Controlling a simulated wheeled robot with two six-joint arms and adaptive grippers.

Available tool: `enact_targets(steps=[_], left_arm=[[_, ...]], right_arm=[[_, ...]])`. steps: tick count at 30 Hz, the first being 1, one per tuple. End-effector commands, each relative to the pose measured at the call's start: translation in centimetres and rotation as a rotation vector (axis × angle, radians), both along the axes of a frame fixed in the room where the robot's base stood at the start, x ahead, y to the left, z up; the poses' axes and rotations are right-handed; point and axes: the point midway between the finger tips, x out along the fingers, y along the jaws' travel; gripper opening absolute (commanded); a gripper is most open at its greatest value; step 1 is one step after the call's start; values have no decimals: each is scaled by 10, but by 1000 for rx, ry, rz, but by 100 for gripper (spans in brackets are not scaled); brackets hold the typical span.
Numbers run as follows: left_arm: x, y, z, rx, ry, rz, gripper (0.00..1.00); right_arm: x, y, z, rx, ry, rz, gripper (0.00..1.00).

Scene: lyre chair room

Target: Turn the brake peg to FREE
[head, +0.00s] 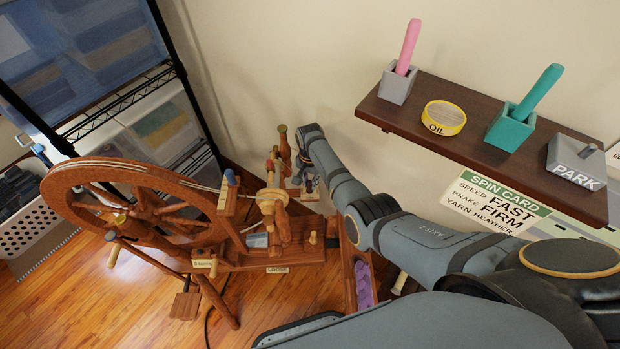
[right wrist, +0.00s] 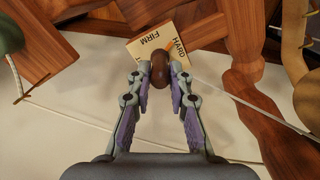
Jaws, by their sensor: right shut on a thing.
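The brown brake peg (right wrist: 160,70) is in the middle of the right wrist view. Its orange pointer (right wrist: 169,46) lies between the words FIRM and HARD on a cream label (right wrist: 150,47); no FREE mark is readable. My right gripper (right wrist: 160,76) is shut on the peg, one finger on each side. In the head view my right gripper (head: 308,184) is at the right end of the wooden spinning wheel (head: 130,165), and the peg cannot be made out there. My left gripper is not in view.
A dark wall shelf (head: 450,112) holds an oil tin (head: 444,117), pen-like handles in holders and a PARK block (head: 575,163). A spin card (head: 495,205) below reads brake FIRM. A white line (right wrist: 250,102) runs beside the peg. A wire rack (head: 125,90) stands left.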

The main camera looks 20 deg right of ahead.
Motion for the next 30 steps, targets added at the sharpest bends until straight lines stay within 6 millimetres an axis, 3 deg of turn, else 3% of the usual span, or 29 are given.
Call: enact_targets(steps=[15,30], left_arm=[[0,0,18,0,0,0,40],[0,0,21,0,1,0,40]], right_arm=[[0,1,1,1,1,414,0],[1,1,0,0,0,559,0]])
